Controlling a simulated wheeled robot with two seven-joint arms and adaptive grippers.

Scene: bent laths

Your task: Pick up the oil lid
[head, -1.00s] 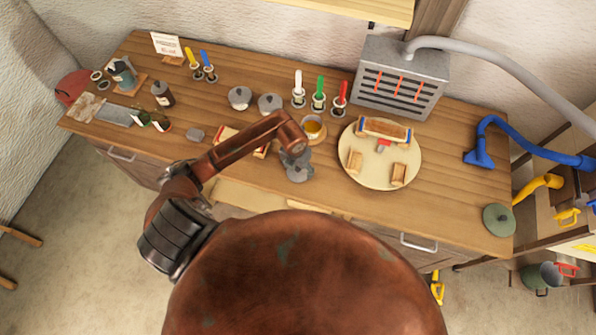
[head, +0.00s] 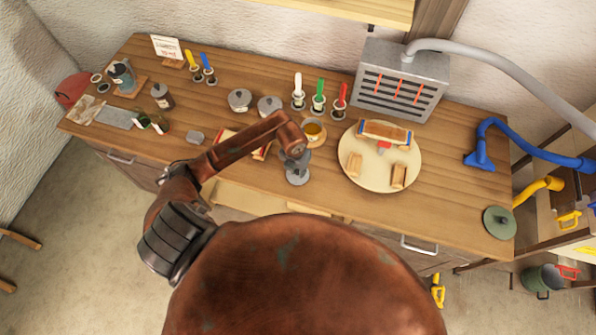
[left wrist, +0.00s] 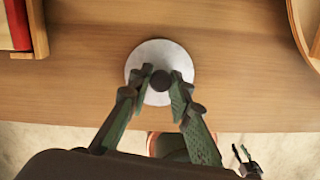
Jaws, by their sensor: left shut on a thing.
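The oil lid (left wrist: 160,52) is a round pale grey disc with a dark knob (left wrist: 160,80), near the front edge of the bench. It shows in the head view (head: 298,181) partly hidden below my left gripper (head: 295,163). In the left wrist view the two fingers of my left gripper (left wrist: 160,82) are closed in on the knob from both sides. I cannot tell whether the lid touches the bench top. An open pot of amber oil (head: 313,131) stands on a small wooden coaster just behind the gripper.
Two lidded grey pots (head: 240,99) stand behind my left arm. A round cream board (head: 375,182) with wooden pieces lies to the right. A red-and-wood tray (head: 262,152) lies under the arm. Brushes in holders (head: 319,98) stand at the back.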

